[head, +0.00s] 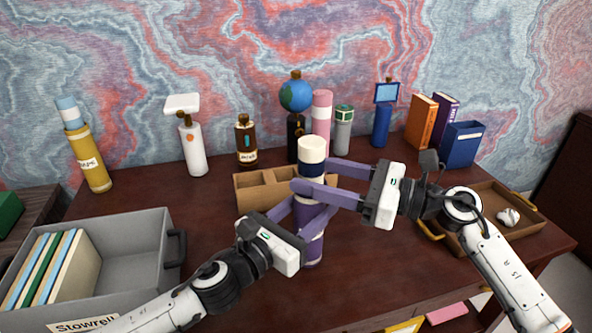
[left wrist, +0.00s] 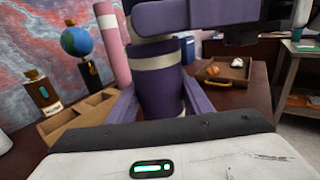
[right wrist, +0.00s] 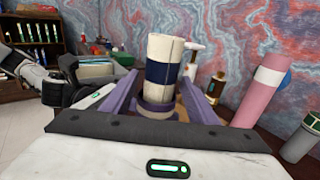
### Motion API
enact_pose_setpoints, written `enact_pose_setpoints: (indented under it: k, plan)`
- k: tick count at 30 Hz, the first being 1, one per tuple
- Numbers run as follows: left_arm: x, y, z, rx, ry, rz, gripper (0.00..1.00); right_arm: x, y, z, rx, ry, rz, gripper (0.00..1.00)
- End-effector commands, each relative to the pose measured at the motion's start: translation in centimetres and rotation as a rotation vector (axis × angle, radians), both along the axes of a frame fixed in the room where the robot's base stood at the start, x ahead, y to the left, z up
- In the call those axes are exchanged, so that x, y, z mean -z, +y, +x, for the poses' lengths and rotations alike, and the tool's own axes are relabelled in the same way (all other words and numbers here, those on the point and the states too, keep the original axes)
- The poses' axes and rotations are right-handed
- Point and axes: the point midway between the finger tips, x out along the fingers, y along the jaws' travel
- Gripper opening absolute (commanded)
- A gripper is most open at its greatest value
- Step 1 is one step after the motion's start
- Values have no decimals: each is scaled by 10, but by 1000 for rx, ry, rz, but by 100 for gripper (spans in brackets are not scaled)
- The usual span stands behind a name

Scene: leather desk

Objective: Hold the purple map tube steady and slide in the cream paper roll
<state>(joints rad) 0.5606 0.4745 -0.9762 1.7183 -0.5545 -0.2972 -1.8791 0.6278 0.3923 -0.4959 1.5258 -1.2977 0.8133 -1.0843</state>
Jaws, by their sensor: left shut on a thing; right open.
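The purple map tube (head: 312,253) stands upright on the desk, with pale bands. My left gripper (head: 306,208) is shut on its side; the tube fills the gap between the fingers in the left wrist view (left wrist: 158,98). The cream paper roll (head: 312,150), with a navy band, stands upright at the tube's mouth, in line with it. In the right wrist view, the roll (right wrist: 160,50) rises from the purple rim (right wrist: 157,106); how deep it sits is hidden. My right gripper (head: 313,177) is open, its fingers on either side of the roll with gaps.
A cardboard divided tray (head: 262,188) lies just behind the tube. Behind stand a globe bottle (head: 296,97), a pink cylinder (head: 322,120) and a brown bottle (head: 246,142). A grey crate (head: 145,240) is at left, a wooden tray (head: 485,238) at right.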

Motion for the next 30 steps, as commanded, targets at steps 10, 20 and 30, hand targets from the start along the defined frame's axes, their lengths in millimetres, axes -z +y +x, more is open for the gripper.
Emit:
enact_pose_setpoints:
  k: [10,20,30]
  plan:
    - [0,0,0,1,1,-1,23,0,-59,-22,0,0,-2,54]
    - [0,0,0,1,1,-1,23,-1,-68,-26,-2,0,0,54]
    - [0,0,0,1,1,-1,68,-1,-68,-26,-2,0,0,54]
